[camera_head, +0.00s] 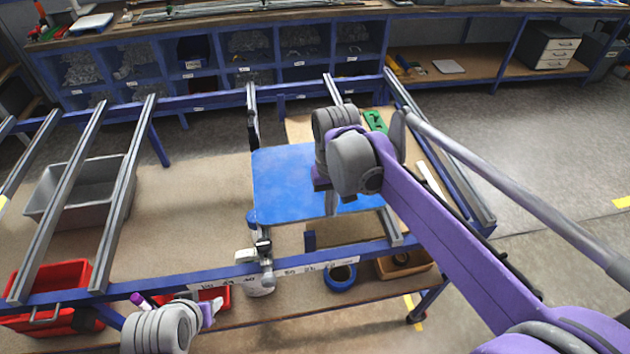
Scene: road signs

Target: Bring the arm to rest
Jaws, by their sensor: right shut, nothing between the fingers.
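My right arm reaches in from the lower right, its purple link running up to grey wrist joints. My right gripper (331,203) points down over the blue sign plate (282,188), mostly hidden by the wrist; it is shut and empty. I cannot tell whether the fingertips touch the plate. The plate lies flat across the rails of the blue and grey frame.
The blue frame (190,283) spans the middle, with a clamp (263,262) on its front rail. A grey bin (85,190) and red bin (52,280) stand at the left. A green item (376,121) lies behind the wrist. Shelves (245,50) line the back. Open floor lies right.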

